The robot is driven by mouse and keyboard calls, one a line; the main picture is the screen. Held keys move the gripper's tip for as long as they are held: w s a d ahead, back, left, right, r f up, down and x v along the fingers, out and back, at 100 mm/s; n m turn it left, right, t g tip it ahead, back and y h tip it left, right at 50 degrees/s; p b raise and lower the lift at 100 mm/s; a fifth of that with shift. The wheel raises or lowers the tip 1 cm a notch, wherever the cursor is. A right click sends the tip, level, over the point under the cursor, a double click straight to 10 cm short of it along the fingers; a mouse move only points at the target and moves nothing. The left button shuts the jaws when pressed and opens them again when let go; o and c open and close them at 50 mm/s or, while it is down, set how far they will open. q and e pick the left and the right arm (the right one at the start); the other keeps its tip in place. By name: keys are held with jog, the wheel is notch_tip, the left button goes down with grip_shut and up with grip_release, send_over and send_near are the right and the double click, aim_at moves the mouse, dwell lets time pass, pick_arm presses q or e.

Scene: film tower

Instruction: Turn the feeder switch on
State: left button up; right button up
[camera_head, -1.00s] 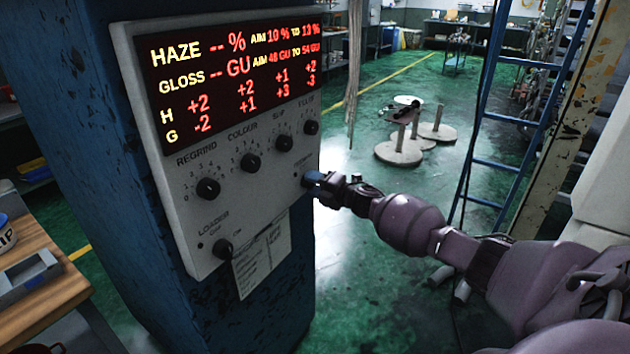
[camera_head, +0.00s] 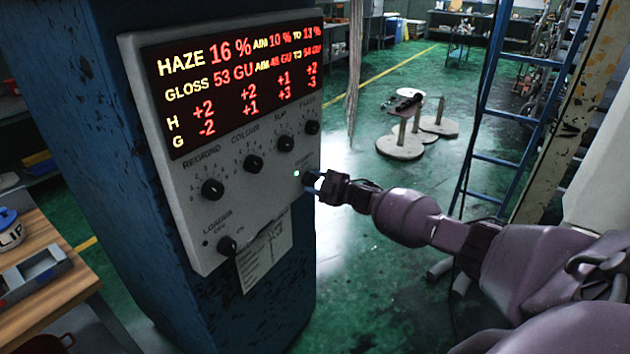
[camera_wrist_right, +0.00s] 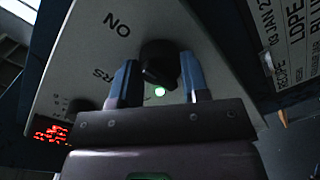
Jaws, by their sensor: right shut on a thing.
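The feeder switch (camera_wrist_right: 158,58) is a black knob on the grey control panel (camera_head: 290,215). In the wrist view it sits between the two blue fingers of my right gripper (camera_wrist_right: 156,82), with an "ON" label near it. A small green light (camera_wrist_right: 160,91) glows beside it and also shows in the head view (camera_head: 297,173). In the head view my right gripper (camera_head: 314,183) is at the panel's lower right edge, shut on the switch and hiding it. The left gripper is not in view.
The display (camera_head: 235,85) reads haze 16 % and gloss 53 GU. Below it are several dials and the loader switch (camera_head: 227,246). The panel is on a blue column (camera_head: 90,150). A wooden bench (camera_head: 40,285) is at left; a blue ladder (camera_head: 495,125) stands at right.

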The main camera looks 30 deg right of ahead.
dwell(0.5)
jog(key=o, duration=0.9)
jog(key=shift+v, duration=5.4)
